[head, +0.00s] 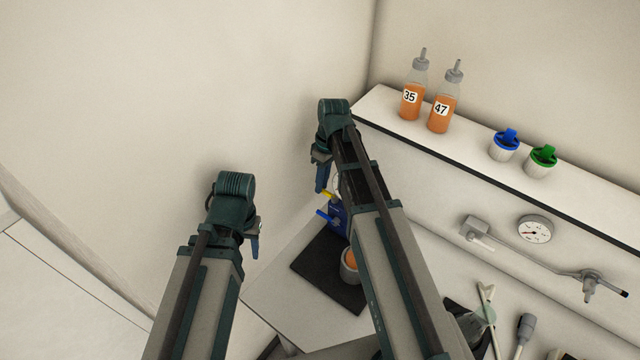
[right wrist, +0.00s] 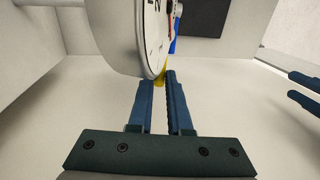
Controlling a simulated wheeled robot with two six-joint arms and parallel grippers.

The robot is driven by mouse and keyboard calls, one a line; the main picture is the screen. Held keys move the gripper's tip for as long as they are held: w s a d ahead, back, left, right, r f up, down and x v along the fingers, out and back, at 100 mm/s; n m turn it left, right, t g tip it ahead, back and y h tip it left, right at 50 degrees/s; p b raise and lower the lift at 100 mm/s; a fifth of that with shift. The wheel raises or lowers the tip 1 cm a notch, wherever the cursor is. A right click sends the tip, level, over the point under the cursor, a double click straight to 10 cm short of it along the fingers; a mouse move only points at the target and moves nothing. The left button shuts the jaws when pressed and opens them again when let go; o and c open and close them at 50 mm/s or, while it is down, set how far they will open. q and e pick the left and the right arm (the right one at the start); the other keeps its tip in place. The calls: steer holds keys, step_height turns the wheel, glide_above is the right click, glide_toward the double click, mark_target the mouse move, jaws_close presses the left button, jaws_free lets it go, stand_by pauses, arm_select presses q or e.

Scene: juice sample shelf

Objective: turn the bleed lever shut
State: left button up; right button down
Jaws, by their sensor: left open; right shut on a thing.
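A yellow lever (head: 328,194) shows on a blue fitting (head: 339,217) at the back of the low table; I take it as the bleed lever. A blue handle (head: 324,215) sticks out just below it. My right gripper (head: 321,188) is at the yellow lever. In the right wrist view the fingers are shut on the yellow lever (right wrist: 160,82), just under a round white dial gauge (right wrist: 150,30). The lever is mostly hidden by fingers and gauge. My left gripper (head: 254,247) is open and empty, left of the fitting.
A dark mat (head: 318,273) lies on the low table, with an orange-filled cup (head: 349,266) partly behind my right arm. The shelf (head: 480,160) at right holds two orange bottles (head: 411,98) and two capped jars (head: 504,147). A wall gauge (head: 535,230) hangs below.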

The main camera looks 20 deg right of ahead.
steer(key=c, duration=0.8)
jaws_free()
steer(key=shift+c, duration=0.2)
steer(key=shift+r, duration=0.1)
step_height(320, 180, up, 13)
steer(key=w+d+p, duration=0.1)
steer(key=d+p, duration=0.1)
steer(key=p, duration=1.1)
steer(key=shift+w+r, duration=0.15)
steer(key=shift+w, duration=0.2)
steer(key=shift+d, duration=0.1)
